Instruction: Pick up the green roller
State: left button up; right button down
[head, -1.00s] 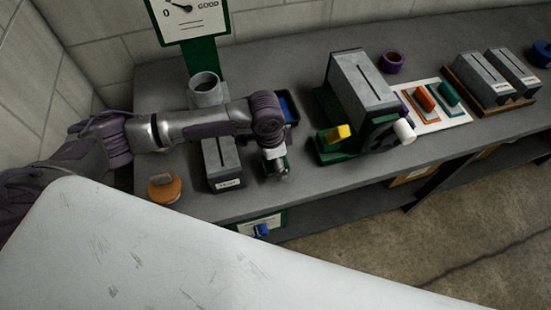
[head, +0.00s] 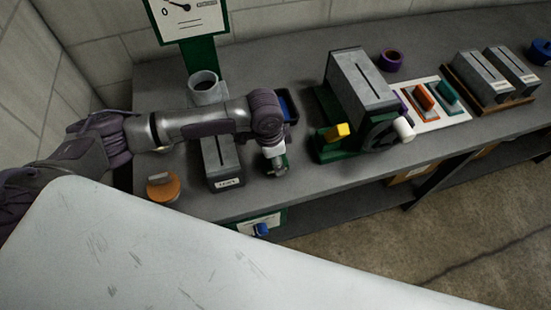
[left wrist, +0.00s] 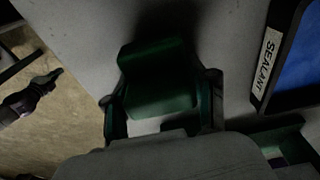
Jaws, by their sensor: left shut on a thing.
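My left gripper (left wrist: 162,118) has its fingers on both sides of a dark green block-like piece (left wrist: 158,80), which I take as the green roller, and is shut on it. The piece is over the grey bench top in the left wrist view; whether it touches the bench I cannot tell. In the head view my left gripper (head: 277,165) is low over the bench near its front edge, and the piece is mostly hidden there. A dark jointed part, probably my right gripper (left wrist: 40,88), shows small over the floor in the left wrist view.
A blue tray marked SEALANT (left wrist: 292,60) lies close by. A grey slotted box (head: 221,160) and an orange round piece (head: 163,187) stand left of the gripper. A white board (head: 431,118) holds orange and green pieces.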

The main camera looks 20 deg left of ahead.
pick_arm(q)
notch_tip(320, 180, up, 4)
jog(key=shift+w+f+b, duration=0.1)
jog(key=shift+f+b, duration=0.1)
jog(key=shift+b, duration=0.4)
jog(key=d+r+b, duration=0.1)
jog(key=d+r, duration=0.2)
jog(key=d, duration=0.3)
jog(key=s+d+r+b, duration=0.1)
jog(key=d+r, duration=0.3)
jog(key=d, duration=0.1)
jog(key=shift+d+b, duration=0.3)
jog(key=shift+d, duration=0.05)
